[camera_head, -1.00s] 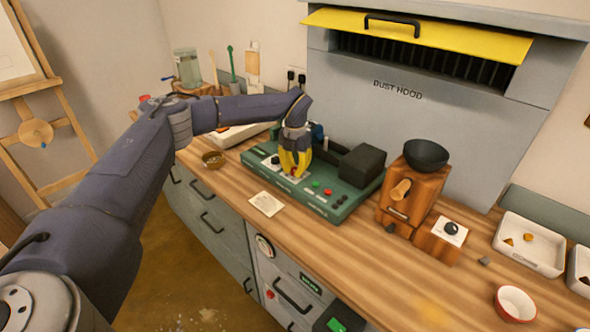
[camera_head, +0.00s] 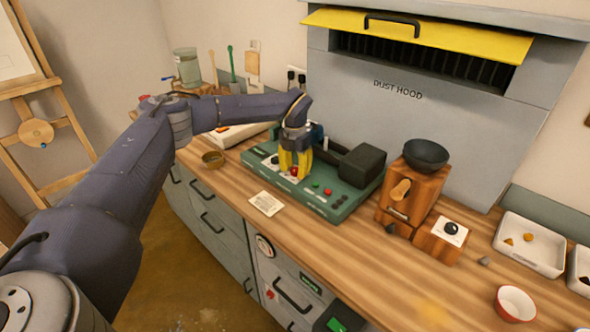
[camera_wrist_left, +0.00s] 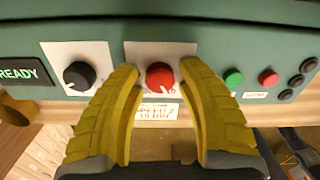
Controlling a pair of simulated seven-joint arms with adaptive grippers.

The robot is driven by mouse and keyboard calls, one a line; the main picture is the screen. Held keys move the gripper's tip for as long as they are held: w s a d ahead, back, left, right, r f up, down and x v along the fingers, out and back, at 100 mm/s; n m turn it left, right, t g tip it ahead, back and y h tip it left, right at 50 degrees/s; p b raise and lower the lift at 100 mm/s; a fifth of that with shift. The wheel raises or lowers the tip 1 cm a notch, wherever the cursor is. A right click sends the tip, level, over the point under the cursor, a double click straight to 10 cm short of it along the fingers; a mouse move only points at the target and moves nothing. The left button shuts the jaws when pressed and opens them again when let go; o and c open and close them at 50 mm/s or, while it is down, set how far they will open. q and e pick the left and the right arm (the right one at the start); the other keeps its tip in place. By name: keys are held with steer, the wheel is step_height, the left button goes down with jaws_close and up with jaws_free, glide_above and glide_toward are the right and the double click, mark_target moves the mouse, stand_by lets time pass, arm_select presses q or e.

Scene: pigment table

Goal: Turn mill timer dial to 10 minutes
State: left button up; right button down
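The green machine (camera_head: 330,207) on the counter carries a red dial (camera_wrist_left: 160,75) and a black dial (camera_wrist_left: 79,75), each on a white plate. Lettering below the red dial is too blurred to read fully. My left gripper (camera_wrist_left: 160,68) is open, its yellow fingertips on either side of the red dial with small gaps. In the head view, the left gripper (camera_head: 293,175) reaches down to the panel. My right gripper is not in view.
A READY display (camera_wrist_left: 24,72), green button (camera_wrist_left: 233,77) and red button (camera_wrist_left: 268,78) flank the dials. A wooden grinder (camera_head: 408,190) and a box with another black dial (camera_head: 451,229) stand right. A paper card (camera_head: 266,203) lies in front.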

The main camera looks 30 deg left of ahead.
mark_target(295, 169)
arm_select(q)
steer(key=shift+o, duration=1.1)
step_height(295, 169, up, 12)
